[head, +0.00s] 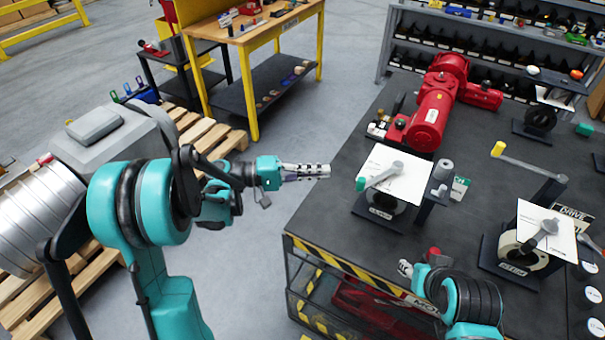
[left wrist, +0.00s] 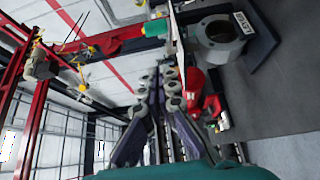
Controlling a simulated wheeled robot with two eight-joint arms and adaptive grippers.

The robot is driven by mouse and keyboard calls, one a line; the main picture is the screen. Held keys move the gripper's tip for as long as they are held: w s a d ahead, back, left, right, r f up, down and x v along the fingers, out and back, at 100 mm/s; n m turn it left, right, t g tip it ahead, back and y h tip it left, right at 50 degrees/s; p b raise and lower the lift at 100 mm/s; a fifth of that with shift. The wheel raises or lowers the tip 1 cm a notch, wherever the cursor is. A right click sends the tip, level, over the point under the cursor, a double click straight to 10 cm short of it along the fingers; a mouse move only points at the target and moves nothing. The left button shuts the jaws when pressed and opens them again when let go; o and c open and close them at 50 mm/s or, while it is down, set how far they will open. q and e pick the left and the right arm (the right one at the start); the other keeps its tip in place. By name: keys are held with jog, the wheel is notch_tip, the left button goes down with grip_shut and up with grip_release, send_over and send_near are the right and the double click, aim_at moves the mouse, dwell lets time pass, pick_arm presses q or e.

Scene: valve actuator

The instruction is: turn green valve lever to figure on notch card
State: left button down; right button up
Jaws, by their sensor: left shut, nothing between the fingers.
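The green-tipped valve lever (head: 361,184) is a grey arm across a white card (head: 402,180) on a dark round valve (head: 382,205), near the workbench's left edge. Its green end points left; the card's figures are too small to read. The left wrist view shows the green tip (left wrist: 157,27), the card edge-on (left wrist: 176,35) and the valve body (left wrist: 219,32) with a LEVER label. My left gripper (head: 318,171) is shut and empty, left of the green tip and apart from it; its fingers (left wrist: 168,80) meet in the wrist view. My right gripper (head: 405,268) shows only partly by the bench's front edge.
A grey post (head: 440,182) stands just right of the card. A second valve with a card (head: 545,232) and a yellow-ended bar (head: 498,148) are further right. A red actuator (head: 435,112) lies behind. Open floor (head: 270,225) lies left of the striped bench edge.

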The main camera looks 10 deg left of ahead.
pick_arm(q)
jog(key=s+d+b, duration=0.1)
jog(key=d, duration=0.5)
jog(key=shift+s, duration=0.15)
jog(key=shift+s+d, duration=0.65)
jog(key=shift+s, duration=0.15)
jog(key=shift+w, duration=0.1)
